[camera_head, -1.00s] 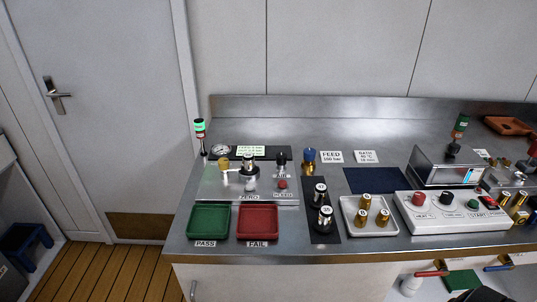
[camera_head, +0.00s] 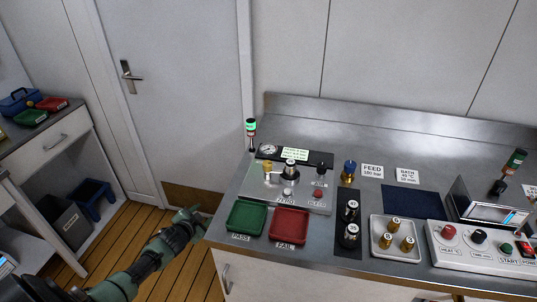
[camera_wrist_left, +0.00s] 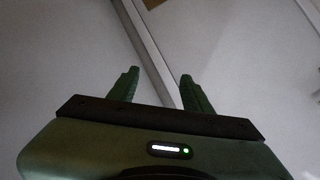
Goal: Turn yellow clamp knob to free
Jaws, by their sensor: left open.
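The yellow clamp knob (camera_head: 267,168) is small, on the left part of the steel fill panel (camera_head: 250,193) in the head view. A dark-topped silver fitting (camera_head: 290,167) stands just right of it. The knob's exact turn is too small to tell. My left gripper (camera_head: 188,214) is in front of the door, left of the bench edge and apart from the knob. In the left wrist view its two green fingers (camera_wrist_left: 160,76) are apart with nothing between them. My right gripper is not in view.
A green PASS tray (camera_head: 246,218) and a red FAIL tray (camera_head: 289,225) lie in front of the panel. A light tower (camera_head: 251,133) stands at its back left.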

